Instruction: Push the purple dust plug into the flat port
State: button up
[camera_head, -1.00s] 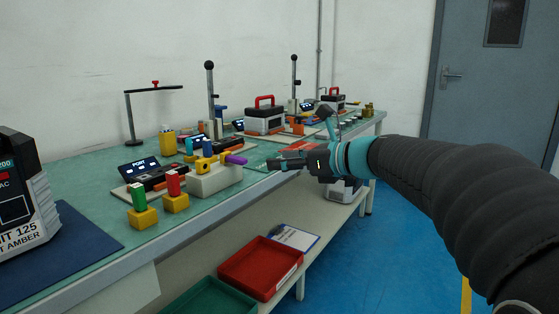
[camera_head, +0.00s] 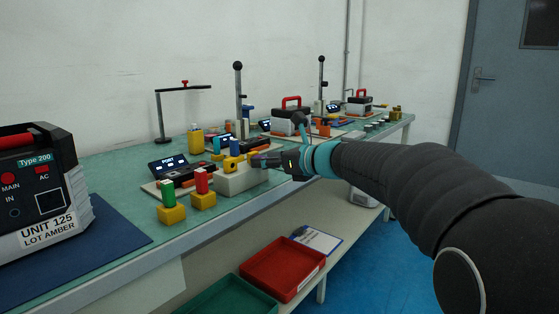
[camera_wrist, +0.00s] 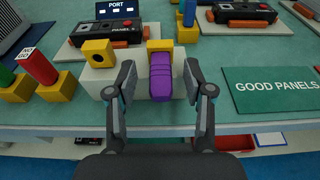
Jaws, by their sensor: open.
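The purple dust plug (camera_wrist: 161,78) sits in a yellow holder (camera_wrist: 160,46) on a pale block (camera_wrist: 95,78). Its purple body points towards me in the wrist view. My gripper (camera_wrist: 158,82) is open, with one finger on each side of the plug and small gaps visible. In the head view my gripper (camera_head: 268,160) reaches the plug from the right and largely hides it. A dark device (camera_wrist: 105,33) with a red button lies behind the block, below a display reading PORT (camera_wrist: 116,9). I cannot tell which opening is the flat port.
Red and green pegs stand in yellow blocks at the left; the red one (camera_wrist: 40,68) is nearer the plug. A green GOOD PANELS mat (camera_wrist: 272,90) lies right. A large unit (camera_head: 40,190) stands at the bench's left end. A red tray (camera_head: 283,268) sits on the lower shelf.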

jog(key=shift+w+a, duration=0.2)
jog(key=shift+a, duration=0.05)
grip_shut()
dwell(0.3)
